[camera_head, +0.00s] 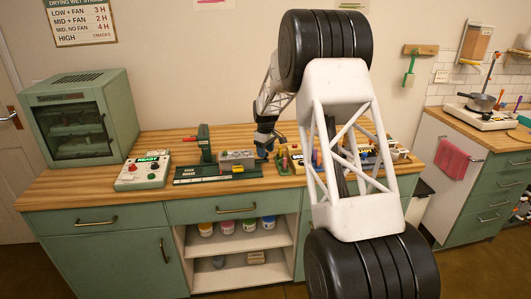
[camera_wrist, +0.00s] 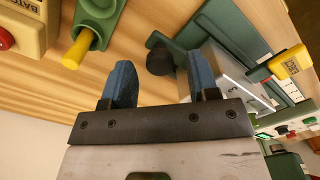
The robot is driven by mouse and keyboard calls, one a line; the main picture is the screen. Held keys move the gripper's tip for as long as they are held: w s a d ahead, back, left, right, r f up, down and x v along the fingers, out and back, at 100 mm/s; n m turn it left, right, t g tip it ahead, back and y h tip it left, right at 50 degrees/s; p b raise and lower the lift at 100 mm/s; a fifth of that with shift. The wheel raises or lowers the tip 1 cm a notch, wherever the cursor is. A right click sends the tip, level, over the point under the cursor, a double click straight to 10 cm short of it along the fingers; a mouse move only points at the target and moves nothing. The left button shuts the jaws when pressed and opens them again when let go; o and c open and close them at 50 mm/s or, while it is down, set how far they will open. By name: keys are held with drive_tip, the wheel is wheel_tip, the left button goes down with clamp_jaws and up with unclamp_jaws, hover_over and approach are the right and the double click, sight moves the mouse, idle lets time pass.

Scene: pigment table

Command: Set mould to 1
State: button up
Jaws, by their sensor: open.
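I take the mould to be the grey metal block (camera_head: 237,158) on the dark green base (camera_head: 200,178) in the middle of the worktop, though I cannot read its label. In the wrist view the block (camera_wrist: 222,72) shows at right, with small dark marks I cannot read. A yellow tab (camera_wrist: 292,63) sits at its far end. A round black knob (camera_wrist: 160,58) shows beyond my fingertips, roughly between them. My gripper (camera_wrist: 162,72) has two blue fingers, spread apart with nothing between them. In the head view my gripper (camera_head: 265,146) is just right of the block.
A green-and-yellow fitting (camera_wrist: 90,35) and a cream box with a red button (camera_wrist: 20,30) lie left in the wrist view. A control box (camera_head: 142,172) and green oven (camera_head: 80,115) stand left. My arm hides part of the right worktop. Bare wood shows along the front edge.

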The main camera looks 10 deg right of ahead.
sight(247, 152)
drive_tip(key=shift+f, duration=0.4)
clamp_jaws()
drive_tip(key=shift+a, duration=4)
unclamp_jaws()
wheel_tip(247, 152, up, 8)
drive_tip(key=shift+f, duration=0.1)
